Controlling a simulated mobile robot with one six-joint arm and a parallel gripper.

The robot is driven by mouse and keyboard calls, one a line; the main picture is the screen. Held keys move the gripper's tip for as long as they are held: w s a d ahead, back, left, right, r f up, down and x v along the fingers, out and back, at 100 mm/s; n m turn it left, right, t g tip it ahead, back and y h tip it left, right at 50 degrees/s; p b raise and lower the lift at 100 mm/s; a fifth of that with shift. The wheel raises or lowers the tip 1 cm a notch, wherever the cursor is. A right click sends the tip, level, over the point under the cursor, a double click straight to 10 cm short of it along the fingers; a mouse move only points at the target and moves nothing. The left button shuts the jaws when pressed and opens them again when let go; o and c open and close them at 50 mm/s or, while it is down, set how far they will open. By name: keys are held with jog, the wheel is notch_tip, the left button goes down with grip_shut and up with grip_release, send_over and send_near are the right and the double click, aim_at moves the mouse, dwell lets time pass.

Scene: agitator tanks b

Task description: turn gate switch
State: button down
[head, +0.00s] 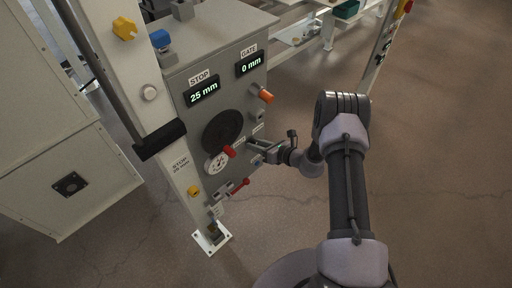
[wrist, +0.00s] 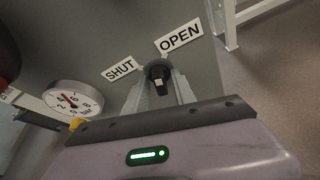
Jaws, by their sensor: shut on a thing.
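The gate switch is a small black knob (wrist: 157,71) on the grey panel, with a SHUT label (wrist: 119,69) to its left and an OPEN label (wrist: 180,37) to its upper right. My gripper (wrist: 158,82) has one finger on each side of the knob and is shut on it. I cannot tell clearly which label the knob points to. In the head view my gripper (head: 251,144) reaches the control panel (head: 186,122) from the right and hides the switch. The GATE display (head: 250,64) reads 0 mm and the STOP display (head: 202,92) reads 25 mm.
A white post (head: 154,118) with a black handle (head: 160,139) stands left. The floor at right is clear.

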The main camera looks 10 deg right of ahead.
jog(key=m+y+b, duration=0.1)
jog(key=m, duration=0.1)
jog(key=m+y+b, duration=0.1)
jog(key=b, duration=0.1)
jog(key=shift+w+d+f+m+g, duration=0.1)
jog(key=shift+d+f+m+g, duration=0.05)
jog(key=shift+m+g, duration=0.25)
jog(key=shift+y, duration=0.3)
jog(key=c, duration=1.4)
grip_release()
jog(key=p+v, duration=0.4)
jog(key=v, duration=1.3)
jog(key=shift+r+p, duration=0.3)
jog(key=shift+p, duration=0.1)
jog(key=shift+d, duration=0.1)
